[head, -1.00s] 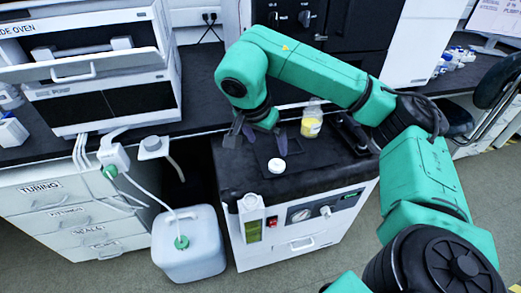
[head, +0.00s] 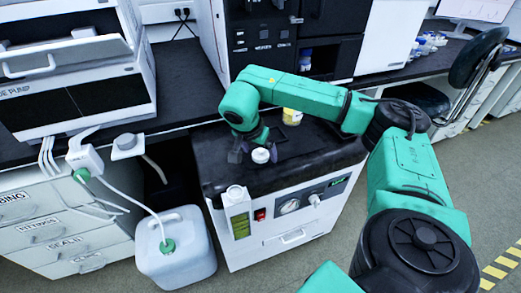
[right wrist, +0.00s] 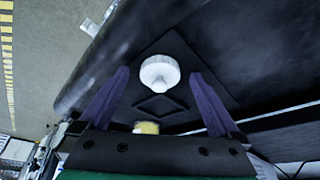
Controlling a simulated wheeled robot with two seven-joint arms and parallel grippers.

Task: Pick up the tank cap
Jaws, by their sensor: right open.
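The tank cap (head: 261,155), a small round white cap, sits on the black top (head: 215,160) of a white cabinet. My right gripper (head: 254,156) is open, reaching down at the cap with its dark fingers on either side of it in the head view. In the right wrist view the cap (right wrist: 160,72) shows between and slightly beyond the purple fingertips (right wrist: 160,77). Nothing is held. I cannot tell whether a finger touches the cap. A pale tank (head: 178,255) with a green fitting and a tube stands on the floor left of the cabinet. My left gripper is out of view.
A yellow-labelled jar (head: 292,116) stands behind the gripper on the cabinet top; it also shows in the right wrist view (right wrist: 147,128). Stacked instruments (head: 75,75) stand on the left bench.

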